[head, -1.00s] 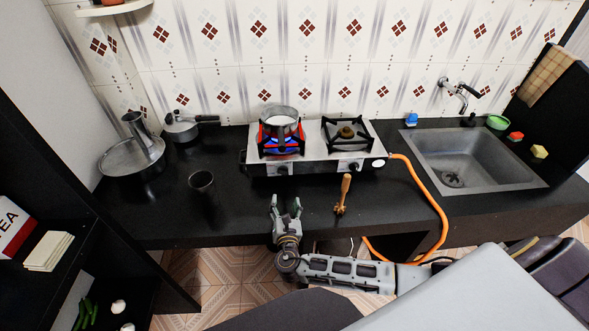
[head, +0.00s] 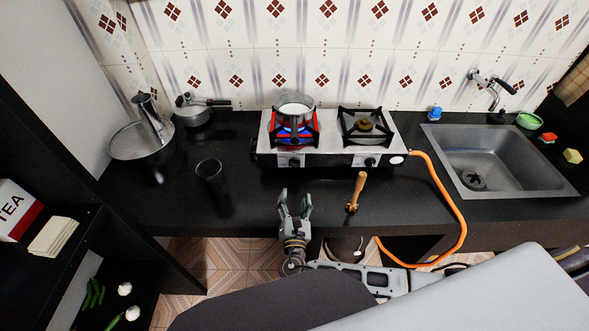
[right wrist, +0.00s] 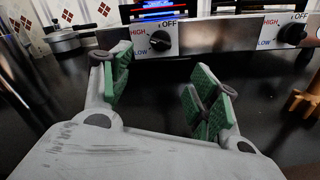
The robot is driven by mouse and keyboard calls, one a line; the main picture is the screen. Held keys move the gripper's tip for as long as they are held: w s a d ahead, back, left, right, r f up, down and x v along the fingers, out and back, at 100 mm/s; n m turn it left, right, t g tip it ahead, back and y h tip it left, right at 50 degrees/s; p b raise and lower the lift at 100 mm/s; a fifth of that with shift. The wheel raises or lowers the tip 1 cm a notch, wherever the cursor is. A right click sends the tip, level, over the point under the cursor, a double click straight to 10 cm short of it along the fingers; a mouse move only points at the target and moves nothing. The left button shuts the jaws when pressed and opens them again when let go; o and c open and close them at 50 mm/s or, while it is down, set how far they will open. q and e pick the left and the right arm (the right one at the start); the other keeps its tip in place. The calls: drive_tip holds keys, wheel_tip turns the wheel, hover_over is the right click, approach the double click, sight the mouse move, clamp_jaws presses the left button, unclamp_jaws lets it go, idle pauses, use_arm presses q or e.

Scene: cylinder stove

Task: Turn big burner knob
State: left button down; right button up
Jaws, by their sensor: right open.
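The two-burner stove (head: 330,158) stands at the back of the counter. Its left burner glows red and blue under a pot (head: 296,107); the right burner (head: 365,126) is bare and shows no flame. The left knob (head: 290,161) and right knob (head: 370,162) are on the front panel. In the right wrist view, the left knob (right wrist: 160,41) is ahead, beyond the fingertips, beside OFF, HIGH and LOW labels; the right knob (right wrist: 292,34) is farther right. My right gripper (head: 295,201) is open and empty, in front of the left knob and apart from it. My left gripper is out of view.
A dark cup (head: 210,178) stands to the left. An orange hose (head: 450,199) runs from the stove over the counter edge. Pots stand back left; a sink (head: 486,160) is at right.

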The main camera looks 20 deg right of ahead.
sight(294, 164)
drive_tip(key=shift+p+x, duration=0.55)
drive_tip(key=shift+x, duration=6.3)
drive_tip(key=shift+c, duration=0.3)
drive_tip(key=shift+f, duration=0.1)
drive_tip(key=c, duration=1)
